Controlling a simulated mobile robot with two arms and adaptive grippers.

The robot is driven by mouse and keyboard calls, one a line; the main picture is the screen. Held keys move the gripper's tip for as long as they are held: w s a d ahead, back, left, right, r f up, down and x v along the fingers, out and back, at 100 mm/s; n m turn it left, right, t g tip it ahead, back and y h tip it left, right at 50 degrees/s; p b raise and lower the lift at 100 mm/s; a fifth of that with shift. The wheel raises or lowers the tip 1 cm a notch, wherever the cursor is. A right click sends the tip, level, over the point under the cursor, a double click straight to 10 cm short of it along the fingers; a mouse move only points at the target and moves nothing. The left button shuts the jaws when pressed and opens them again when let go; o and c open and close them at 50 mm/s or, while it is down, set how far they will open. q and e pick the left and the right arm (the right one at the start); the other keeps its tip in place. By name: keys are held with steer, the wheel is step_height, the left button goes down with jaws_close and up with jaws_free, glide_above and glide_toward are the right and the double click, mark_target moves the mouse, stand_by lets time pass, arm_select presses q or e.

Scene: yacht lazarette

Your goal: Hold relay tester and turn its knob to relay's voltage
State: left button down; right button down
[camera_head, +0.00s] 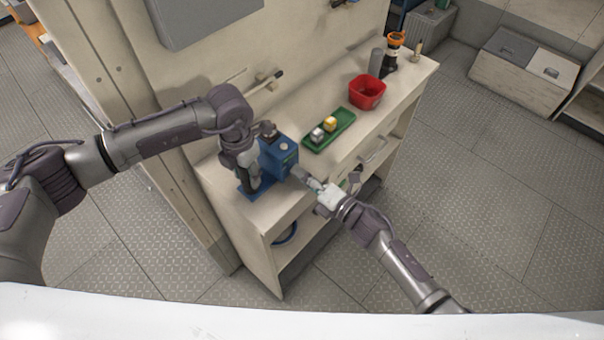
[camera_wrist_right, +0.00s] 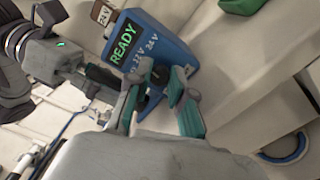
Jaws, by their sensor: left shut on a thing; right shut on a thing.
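The blue relay tester (camera_head: 284,156) stands near the left end of the bench. In the right wrist view the tester (camera_wrist_right: 172,45) shows a green READY display and the markings 12 V and 24 V. A small relay (camera_wrist_right: 103,12) with a label that appears to read 24 V sits at its upper end. My left gripper (camera_head: 262,158) is shut on the tester's side; it also shows in the wrist view (camera_wrist_right: 85,68). My right gripper (camera_head: 304,178) is shut on the dark knob (camera_wrist_right: 157,74) at the tester's front. The fingers partly hide the knob, so its exact setting is unclear.
A green tray (camera_head: 344,117) holds a yellow and a grey block. Behind it are a red bin (camera_head: 367,91), a grey cylinder (camera_head: 376,62) and an orange-topped dark item (camera_head: 395,46). A flat blue piece (camera_head: 252,193) lies under my left gripper. The bench wall rises behind.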

steer(key=m, duration=0.6)
steer(key=shift+d+f+m, duration=0.1)
steer(key=shift+f+m, duration=0.05)
steer(key=shift+m, duration=0.15)
stand_by(0.5)
steer(key=c, duration=1)
jaws_free()
steer(key=v, duration=1.2)
